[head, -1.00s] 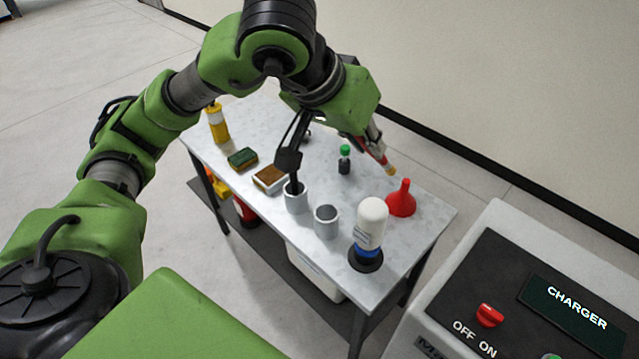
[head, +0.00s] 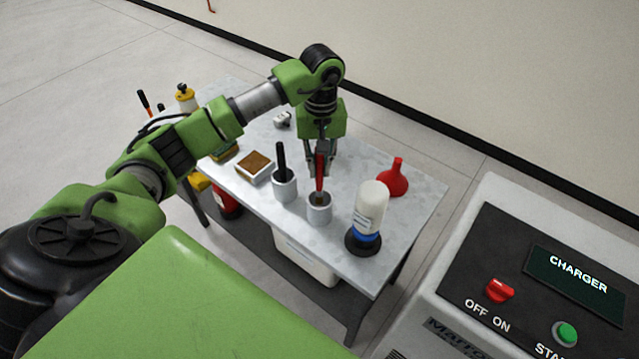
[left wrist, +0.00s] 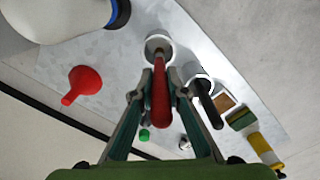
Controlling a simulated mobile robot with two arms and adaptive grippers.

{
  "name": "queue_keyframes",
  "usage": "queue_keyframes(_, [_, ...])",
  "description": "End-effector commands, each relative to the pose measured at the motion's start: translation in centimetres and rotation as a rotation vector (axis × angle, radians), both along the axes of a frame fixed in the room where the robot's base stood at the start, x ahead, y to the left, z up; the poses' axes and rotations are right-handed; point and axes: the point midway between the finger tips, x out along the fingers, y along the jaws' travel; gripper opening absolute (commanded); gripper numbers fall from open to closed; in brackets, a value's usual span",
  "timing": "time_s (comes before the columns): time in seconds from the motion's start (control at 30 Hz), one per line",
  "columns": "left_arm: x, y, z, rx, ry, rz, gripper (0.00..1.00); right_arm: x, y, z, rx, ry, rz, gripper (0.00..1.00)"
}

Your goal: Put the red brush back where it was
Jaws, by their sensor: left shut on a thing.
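The red brush (head: 320,172) is held upright by my left gripper (head: 319,160), whose fingers are shut on its red handle. In the left wrist view the red handle (left wrist: 160,97) lies between the two fingers (left wrist: 158,85). The brush's bristle end points down at the mouth of a grey cup (head: 319,212), overlapping its opening; I cannot tell how far inside it is. The cup's rim also shows in the left wrist view (left wrist: 149,39). My right gripper is not in view.
A second grey cup (head: 285,190) with a black-handled tool (head: 281,160) stands close on the left. A white bottle (head: 372,207) and red funnel (head: 393,178) stand to the right. A brown-topped tray (head: 254,166) and sponge lie left. The charger panel (head: 540,300) is front right.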

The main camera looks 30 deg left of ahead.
Motion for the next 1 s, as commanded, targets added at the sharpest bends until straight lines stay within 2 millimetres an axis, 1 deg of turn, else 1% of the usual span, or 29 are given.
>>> queue_keyframes(0.03, [-0.1, -0.1, -0.6, -0.001, 0.003, 0.0, 0.0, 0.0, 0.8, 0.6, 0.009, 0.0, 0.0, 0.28])
queue_keyframes(0.1, [-0.1, 0.0, -1.6, -0.001, 0.002, -0.001, 0.0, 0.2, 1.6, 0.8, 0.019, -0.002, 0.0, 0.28])
queue_keyframes(0.17, [0.0, 0.0, -2.1, 0.0, -0.001, -0.001, 0.0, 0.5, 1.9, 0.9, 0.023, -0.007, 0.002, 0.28])
queue_keyframes(0.33, [-0.1, -0.1, -3.5, 0.0, 0.0, -0.001, 0.0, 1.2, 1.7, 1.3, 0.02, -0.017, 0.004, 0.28])
queue_keyframes(0.5, [-0.1, -0.1, -5.8, -0.001, 0.001, -0.001, 0.0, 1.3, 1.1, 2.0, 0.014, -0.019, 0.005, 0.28])
queue_keyframes(0.83, [0.0, 0.0, -6.4, 0.001, -0.004, -0.003, 0.0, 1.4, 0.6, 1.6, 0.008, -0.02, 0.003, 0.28])
queue_keyframes(0.87, [0.0, 0.0, -6.4, 0.0, -0.004, -0.003, 0.17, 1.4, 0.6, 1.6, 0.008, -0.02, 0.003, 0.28])
queue_keyframes(0.9, [0.0, 0.0, -6.3, 0.0, -0.004, -0.003, 0.27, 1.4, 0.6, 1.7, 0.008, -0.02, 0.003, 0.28])
queue_keyframes(0.93, [0.0, 0.0, -6.3, 0.0, -0.004, -0.003, 0.31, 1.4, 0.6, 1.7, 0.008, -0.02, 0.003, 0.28])
queue_keyframes(1.0, [0.0, 0.0, -6.3, 0.0, -0.004, -0.003, 0.31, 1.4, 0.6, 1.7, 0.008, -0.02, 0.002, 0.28])
